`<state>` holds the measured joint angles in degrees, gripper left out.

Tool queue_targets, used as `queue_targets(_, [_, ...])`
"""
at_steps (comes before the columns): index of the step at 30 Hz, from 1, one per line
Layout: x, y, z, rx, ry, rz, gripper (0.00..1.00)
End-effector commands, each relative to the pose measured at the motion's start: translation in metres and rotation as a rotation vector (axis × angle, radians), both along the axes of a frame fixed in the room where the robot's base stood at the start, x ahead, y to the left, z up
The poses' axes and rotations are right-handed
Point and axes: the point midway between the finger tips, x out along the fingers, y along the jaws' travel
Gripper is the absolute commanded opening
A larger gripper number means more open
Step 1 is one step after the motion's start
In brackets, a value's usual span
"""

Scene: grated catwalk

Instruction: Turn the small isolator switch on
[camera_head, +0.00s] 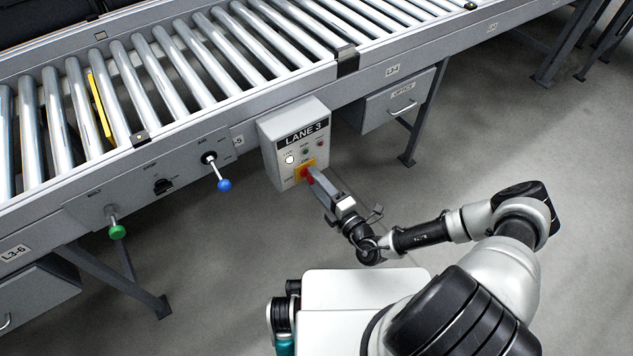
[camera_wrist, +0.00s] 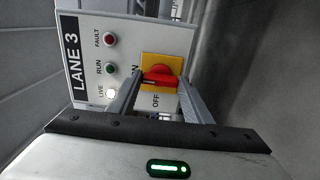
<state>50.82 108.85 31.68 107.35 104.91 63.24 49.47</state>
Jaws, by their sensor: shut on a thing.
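The isolator switch is a red rotary handle (camera_head: 306,173) on a yellow plate (camera_head: 299,168), low on the front of the grey LANE 3 box (camera_head: 285,125). In the wrist view the red handle (camera_wrist: 158,76) lies roughly across the picture, its left end toward the "ON" letters. "OFF" is printed below the yellow plate (camera_wrist: 180,60) in that view. My gripper (camera_head: 313,174) reaches the box from the lower right. In the wrist view its fingers (camera_wrist: 160,82) stand on either side of the handle, shut on it. The handle's lower side is partly hidden.
A white LIVE lamp (camera_wrist: 110,93) glows beside green RUN (camera_wrist: 111,69) and red FAULT (camera_wrist: 110,40) lamps. Left of the box are a blue-knobbed lever (camera_head: 224,185), a black rotary knob (camera_head: 162,186) and a green-knobbed lever (camera_head: 117,231). The roller conveyor (camera_head: 200,60) runs above. Floor is clear to the right.

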Motion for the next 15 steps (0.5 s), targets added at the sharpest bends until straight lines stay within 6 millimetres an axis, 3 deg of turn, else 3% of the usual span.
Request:
queue_targets(11, [-0.0016,0.0011,-0.0008,0.006,0.006,0.003,0.23])
queue_targets(12, [-0.0016,0.0011,-0.0009,0.006,0.006,0.003,0.5])
queue_targets(15, [-0.0013,0.0009,-0.0007,0.005,0.006,0.002,0.64])
